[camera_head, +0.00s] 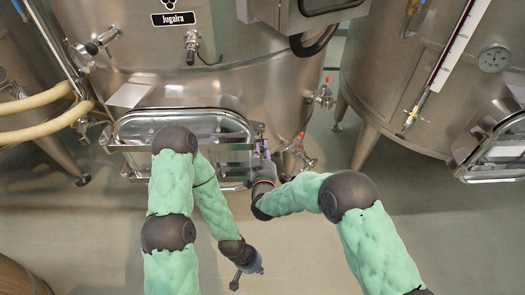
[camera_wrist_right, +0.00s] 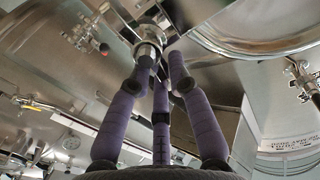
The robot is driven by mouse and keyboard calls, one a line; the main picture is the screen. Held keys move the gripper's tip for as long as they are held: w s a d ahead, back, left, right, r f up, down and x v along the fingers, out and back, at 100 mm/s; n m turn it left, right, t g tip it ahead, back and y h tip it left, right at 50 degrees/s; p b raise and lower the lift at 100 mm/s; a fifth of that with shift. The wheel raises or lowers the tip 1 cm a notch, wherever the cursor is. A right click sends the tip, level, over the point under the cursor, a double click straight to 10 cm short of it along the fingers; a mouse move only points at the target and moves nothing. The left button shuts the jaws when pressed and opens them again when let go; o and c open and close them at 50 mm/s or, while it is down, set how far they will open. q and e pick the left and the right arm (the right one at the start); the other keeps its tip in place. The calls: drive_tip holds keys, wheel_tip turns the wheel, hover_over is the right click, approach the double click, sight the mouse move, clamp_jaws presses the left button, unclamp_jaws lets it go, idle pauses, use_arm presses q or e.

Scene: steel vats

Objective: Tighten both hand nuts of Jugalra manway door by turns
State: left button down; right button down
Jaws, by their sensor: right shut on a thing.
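The Jugalra vat (camera_head: 250,85) carries its name plate above the manway door (camera_head: 190,122), which lies against its frame at the vat's lower front. My right gripper (camera_head: 262,158) is at the door's right edge. In the right wrist view my right gripper (camera_wrist_right: 152,68) has its purple fingers closed around a steel hand nut (camera_wrist_right: 148,48). I cannot tell which of the two nuts this is, and the other is not clear in either view. My left gripper (camera_head: 246,274) hangs low in front of the vat, away from the door. Its fingers are too small to read.
A second vat (camera_head: 430,75) with a gauge and its own manway door (camera_head: 500,148) stands at the right. Beige hoses (camera_head: 35,115) run at the left. A control box (camera_head: 310,15) overhangs above. Valves (camera_head: 322,97) stick out right of the door.

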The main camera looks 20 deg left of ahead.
drive_tip(key=shift+w+d+f+m+b, duration=0.15)
drive_tip(key=shift+f+m+b, duration=0.65)
drive_tip(key=shift+m+b, duration=2.85)
drive_tip(key=shift+s+d+f+m+b, duration=0.15)
drive_tip(key=shift+f+m+b, duration=0.6)
drive_tip(key=shift+m+b, duration=2.95)
drive_tip(key=shift+w+d+f+m+b, duration=0.2)
drive_tip(key=shift+f+m+b, duration=0.6)
drive_tip(key=shift+m+b, duration=2.85)
drive_tip(key=m+p, duration=0.3)
drive_tip(key=shift+s, duration=0.1)
drive_tip(key=c, duration=1.1)
unclamp_jaws()
drive_tip(key=shift+c, duration=0.2)
